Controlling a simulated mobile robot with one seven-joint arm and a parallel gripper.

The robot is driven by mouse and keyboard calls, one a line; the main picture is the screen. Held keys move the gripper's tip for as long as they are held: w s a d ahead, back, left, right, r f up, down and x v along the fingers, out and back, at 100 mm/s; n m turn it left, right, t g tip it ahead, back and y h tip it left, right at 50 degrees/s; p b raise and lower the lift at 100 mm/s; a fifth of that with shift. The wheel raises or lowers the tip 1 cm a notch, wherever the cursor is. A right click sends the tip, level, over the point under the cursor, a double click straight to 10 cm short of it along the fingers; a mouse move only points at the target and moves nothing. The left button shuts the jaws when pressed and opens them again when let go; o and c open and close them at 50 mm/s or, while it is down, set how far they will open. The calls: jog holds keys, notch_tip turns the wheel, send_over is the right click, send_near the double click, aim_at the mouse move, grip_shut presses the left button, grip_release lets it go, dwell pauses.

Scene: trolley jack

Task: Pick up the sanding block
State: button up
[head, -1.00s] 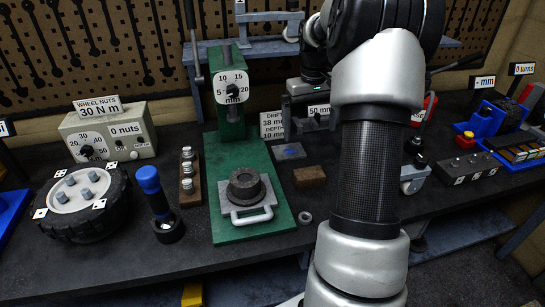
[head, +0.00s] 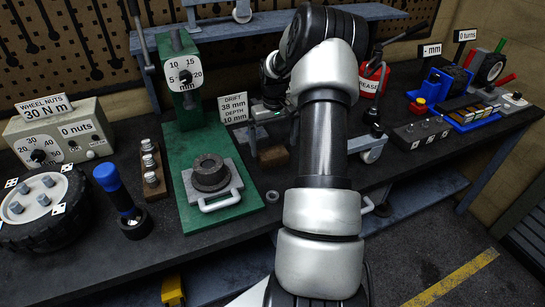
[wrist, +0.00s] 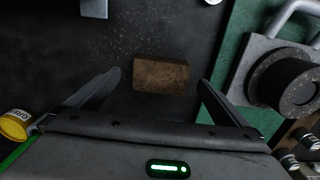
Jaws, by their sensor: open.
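The sanding block appears to be the brown, speckled rectangular block (wrist: 160,75) lying flat on the dark bench in the wrist view. It lies between and ahead of my gripper's fingers (wrist: 159,80), with a gap on each side. My gripper is open and empty. In the head view the brown block (head: 274,156) shows beside the green press base, partly hidden by my arm.
The green press (head: 185,150) with a grey ring fixture (head: 210,174) stands close to the block's left in the head view. A small metal ring (head: 272,197) lies in front. A yellow-topped container (wrist: 14,125) shows at the wrist view's left. A drift sign (head: 233,108) stands behind.

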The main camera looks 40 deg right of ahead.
aim_at(273, 152)
jog(key=shift+w+f+p, duration=0.2)
jog(key=shift+f, duration=1.1)
jog(key=shift+w+f+p, duration=0.15)
jog(key=shift+f, duration=1.15)
jog(key=c, duration=1.3)
jog(key=shift+o, duration=0.2)
notch_tip(273, 152, up, 10)
jog(key=shift+r+b, duration=0.1)
jog(key=shift+b, duration=0.25)
jog(key=o, duration=0.5)
jog(key=shift+c, duration=1.3)
